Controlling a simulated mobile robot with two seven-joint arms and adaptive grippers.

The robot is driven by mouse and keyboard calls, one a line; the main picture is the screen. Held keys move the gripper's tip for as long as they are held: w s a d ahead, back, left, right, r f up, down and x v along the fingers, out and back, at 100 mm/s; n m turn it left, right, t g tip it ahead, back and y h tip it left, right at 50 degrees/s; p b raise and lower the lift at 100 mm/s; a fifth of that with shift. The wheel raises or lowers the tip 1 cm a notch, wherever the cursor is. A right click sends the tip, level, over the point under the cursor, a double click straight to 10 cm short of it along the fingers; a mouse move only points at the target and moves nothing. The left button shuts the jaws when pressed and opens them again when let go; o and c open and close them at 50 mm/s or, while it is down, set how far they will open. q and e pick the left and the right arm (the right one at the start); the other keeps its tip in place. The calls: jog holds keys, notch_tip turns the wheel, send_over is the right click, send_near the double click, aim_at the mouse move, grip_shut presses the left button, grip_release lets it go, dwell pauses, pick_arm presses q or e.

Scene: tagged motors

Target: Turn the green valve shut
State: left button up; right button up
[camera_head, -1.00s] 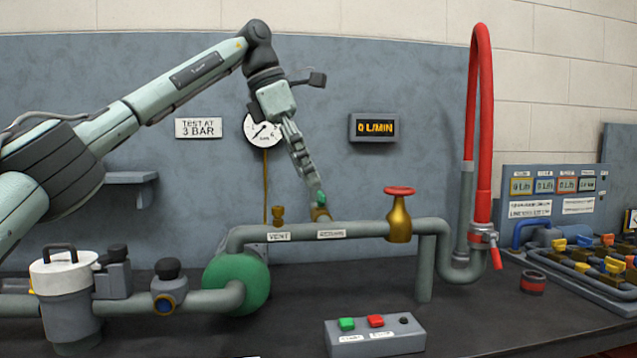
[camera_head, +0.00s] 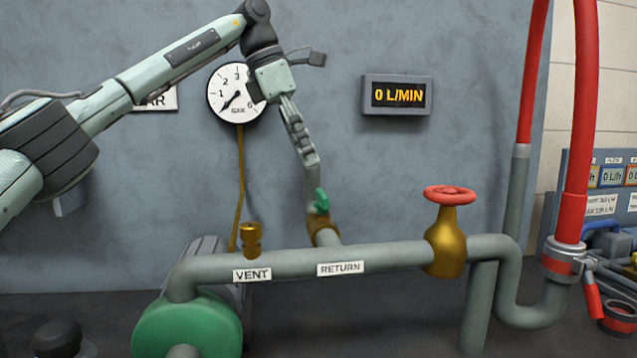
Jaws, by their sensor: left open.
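The green valve handle (camera_head: 321,201) is small and stands upright on a brass valve body (camera_head: 323,232), on a short branch behind the grey pipe, above the RETURN label (camera_head: 340,268). My left gripper (camera_head: 312,178) comes down from the upper left, pointing at the handle. Its fingers are open and their ends lie just above and left of the handle in the picture. I cannot tell whether they touch it or how far in front they are. My right gripper is not in view.
A brass valve with a red handwheel (camera_head: 449,195) stands on the grey pipe (camera_head: 380,255) to the right. A small brass vent fitting (camera_head: 251,238) is to the left. The gauge (camera_head: 236,93) is partly behind my arm. The flow display (camera_head: 397,95) reads 0 L/MIN.

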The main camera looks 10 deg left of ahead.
aim_at(322, 193)
pick_arm(q)
jog(key=x, duration=0.5)
jog(key=shift+s+f, duration=0.1)
jog(key=shift+f, duration=0.05)
jog(key=shift+d+f, duration=0.2)
jog(key=shift+f, duration=0.2)
jog(key=shift+c, duration=1.4)
jog(key=c, duration=0.7)
jog(key=shift+c, duration=0.8)
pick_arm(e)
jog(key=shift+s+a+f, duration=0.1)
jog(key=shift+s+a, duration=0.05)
